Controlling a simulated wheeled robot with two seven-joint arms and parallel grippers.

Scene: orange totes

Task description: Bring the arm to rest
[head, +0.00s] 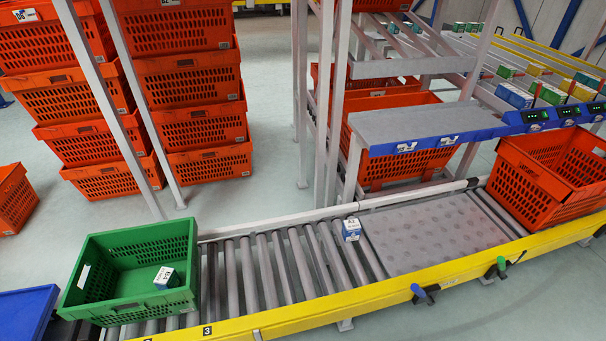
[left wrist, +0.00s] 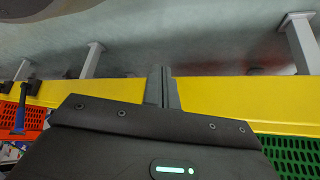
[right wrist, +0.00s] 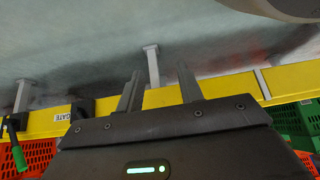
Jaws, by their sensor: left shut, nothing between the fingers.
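Neither of my arms shows in the head view. In the left wrist view my left gripper (left wrist: 161,88) has its two fingers together with nothing between them, in front of the yellow conveyor rail (left wrist: 215,97). In the right wrist view my right gripper (right wrist: 159,90) has its two fingers spread well apart, and the gap between them is empty. The yellow rail also shows behind it (right wrist: 226,89).
A green tote (head: 187,235) with a small box (head: 166,278) stands on the conveyor's left end. Another small box (head: 351,229) sits on the rollers. An orange tote (head: 560,200) stands at the right end. Orange totes (head: 195,125) are stacked behind. A blue surface (head: 25,312) lies lower left.

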